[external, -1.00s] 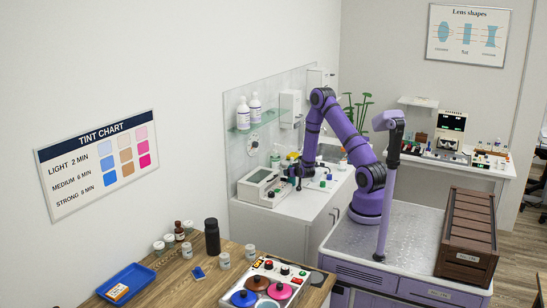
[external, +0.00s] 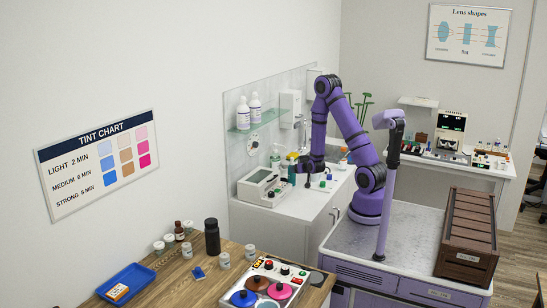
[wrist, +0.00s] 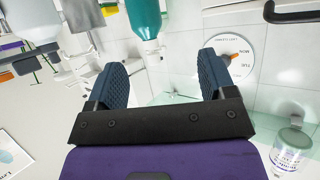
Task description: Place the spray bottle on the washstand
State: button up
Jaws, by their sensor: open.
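My gripper (external: 308,168) is over the washstand's white counter (external: 308,206) in the external view. In the wrist view its two blue pads (wrist: 165,80) are wide apart, with nothing between them. A teal bottle with a white top (wrist: 146,18), which looks like the spray bottle, appears upside down at the top edge, beyond and apart from the pads. Its outer end is cut off. In the external view a small teal shape (external: 292,174) stands on the counter just left of my gripper. Its details are too small to tell.
A white device with a screen (external: 262,186) stands at the counter's left end. A glass shelf (external: 256,122) with white bottles is on the wall above, and a round dial (wrist: 230,56) is on that wall. The counter's front is fairly clear.

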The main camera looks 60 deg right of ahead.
jog(key=s+a+r+n+g+y, duration=0.1)
jog(key=s+a+r+n+y, duration=0.15)
jog(key=a+r, duration=0.6)
jog(key=s+a+r+n+g+y, duration=0.1)
jog(key=a+r+y, duration=0.3)
jog(key=r, duration=0.7)
jog(key=s+a+r+n+g, duration=0.1)
jog(key=s+a+r, duration=0.1)
jog(key=s, duration=0.5)
jog(key=s+a+r+n+g, duration=0.1)
jog(key=s+a+r, duration=0.2)
jog(key=s+r, duration=0.2)
jog(key=s+a+r+n+g, duration=0.1)
jog(key=s+a+r, duration=0.2)
jog(key=s, duration=0.6)
jog(key=shift+s+r+g, duration=0.2)
jog(key=shift+s+g, duration=0.15)
jog(key=shift+g, duration=0.05)
